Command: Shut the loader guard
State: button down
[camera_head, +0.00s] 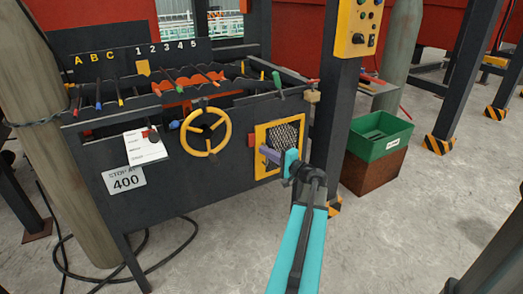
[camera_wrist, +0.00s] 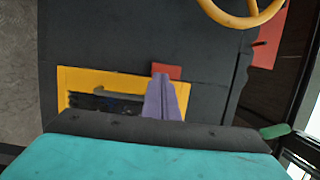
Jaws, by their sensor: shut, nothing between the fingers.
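The loader guard (camera_head: 261,165) is a yellow frame with dark mesh on the front of the dark machine. It looks roughly flush with the panel, but I cannot tell whether it is fully shut. In the wrist view its yellow frame (camera_wrist: 78,76) shows with a grey bar inside, and its lower part is hidden by my wrist. A red block (camera_head: 252,140) sits beside the frame; it also shows in the wrist view (camera_wrist: 167,72). My gripper (camera_head: 264,150), with purple fingers, is shut and empty in front of the frame's red-block side. In the wrist view the fingertips (camera_wrist: 161,77) overlap the block; contact is unclear.
A yellow handwheel (camera_head: 206,131) stands out left of the guard. A dark post (camera_head: 334,120) with a yellow control box rises to the right. A green bin (camera_head: 378,137) sits on a brown box beyond it. A cable lies on the floor. Open concrete is at the front right.

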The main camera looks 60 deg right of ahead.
jog(key=s+a, duration=0.4)
jog(key=s, duration=0.4)
jog(key=shift+a, duration=0.15)
jog(key=shift+f, duration=0.1)
